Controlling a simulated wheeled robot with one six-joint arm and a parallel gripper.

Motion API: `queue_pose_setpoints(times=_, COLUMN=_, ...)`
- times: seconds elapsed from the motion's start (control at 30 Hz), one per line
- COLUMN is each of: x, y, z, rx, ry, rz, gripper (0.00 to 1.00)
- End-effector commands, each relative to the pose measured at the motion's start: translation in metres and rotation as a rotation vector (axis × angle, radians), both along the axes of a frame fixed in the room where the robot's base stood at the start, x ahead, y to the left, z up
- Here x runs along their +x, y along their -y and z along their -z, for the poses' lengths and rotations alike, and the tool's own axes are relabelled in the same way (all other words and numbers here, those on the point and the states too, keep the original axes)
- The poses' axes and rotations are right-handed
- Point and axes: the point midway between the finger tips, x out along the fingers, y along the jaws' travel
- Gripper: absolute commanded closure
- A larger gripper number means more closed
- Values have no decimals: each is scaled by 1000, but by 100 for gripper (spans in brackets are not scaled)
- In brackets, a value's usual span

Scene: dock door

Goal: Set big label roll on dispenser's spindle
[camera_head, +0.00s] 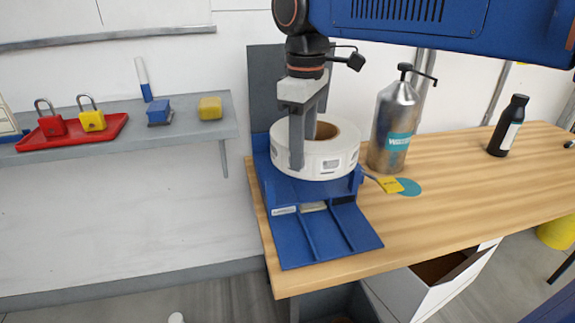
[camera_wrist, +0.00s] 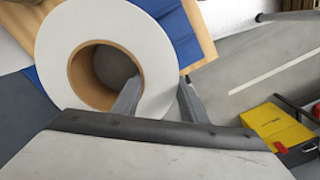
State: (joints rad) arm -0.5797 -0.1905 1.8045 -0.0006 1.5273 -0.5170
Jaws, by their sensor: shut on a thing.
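The big label roll (camera_head: 334,161) is white with a brown cardboard core and printed labels on its side. It is at the blue dispenser (camera_head: 325,232), at the back part above its slotted front tray. My gripper (camera_head: 306,150) comes down from above and is shut on the roll's wall, one finger in the core and one outside. In the wrist view the roll (camera_wrist: 163,68) shows its flat face and open core, with the gripper (camera_wrist: 158,95) pinching its edge. I cannot see the spindle clearly, nor tell whether the roll rests on it.
A metal pump bottle (camera_head: 393,125) stands close right of the roll, with a yellow tag and teal disc (camera_head: 408,187) in front. A black bottle (camera_head: 508,126) stands farther right. A shelf (camera_head: 190,129) at left holds a red tray (camera_head: 72,134) with padlocks. The bench's right side is mostly clear.

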Motion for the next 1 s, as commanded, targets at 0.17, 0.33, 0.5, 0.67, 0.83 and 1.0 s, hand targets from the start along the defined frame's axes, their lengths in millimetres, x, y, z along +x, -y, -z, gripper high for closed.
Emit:
queue_pose_setpoints(times=0.17, x=35, y=-7, z=0, rx=0, ry=1, rz=2, gripper=100)
queue_pose_setpoints(times=0.33, x=66, y=-13, z=0, rx=0, ry=0, rz=2, gripper=100)
queue_pose_setpoints(times=0.5, x=88, y=-18, z=-1, rx=0, ry=1, rz=1, gripper=100)
queue_pose_setpoints(times=0.67, x=106, y=-21, z=-1, rx=0, ry=1, rz=2, gripper=100)
queue_pose_setpoints(times=0.83, x=111, y=-22, z=13, rx=0, ry=0, rz=1, gripper=100)
queue_pose_setpoints(times=1.0, x=110, y=-22, z=35, rx=-1, ry=0, rz=0, gripper=100)
